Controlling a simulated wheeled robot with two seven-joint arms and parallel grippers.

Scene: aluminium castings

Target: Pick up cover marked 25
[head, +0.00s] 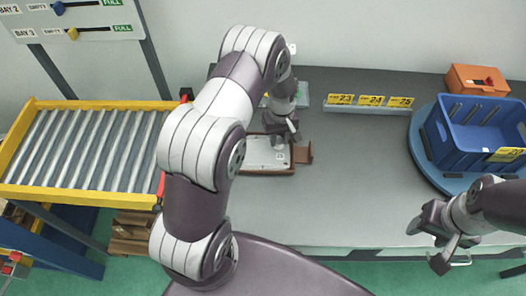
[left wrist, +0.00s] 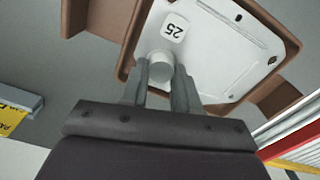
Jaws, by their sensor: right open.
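The cover marked 25 is a pale plate with a round knob (left wrist: 160,68) and a "25" label (left wrist: 174,32). In the head view the cover (head: 258,153) lies in a brown holder (head: 303,154) on the grey table, partly hidden by my left arm. My left gripper (head: 280,140) points down over the cover. In the left wrist view its two fingers (left wrist: 160,82) stand on either side of the knob, close against it. My right gripper (head: 430,247) is open and empty near the table's front right edge, far from the cover.
A blue crate (head: 468,142) sits on a round blue stand at right, with an orange box (head: 477,79) behind. Yellow labels 23, 24 and 25 (head: 401,102) stand at the back. A roller conveyor (head: 85,146) is at left. The middle right of the table is clear.

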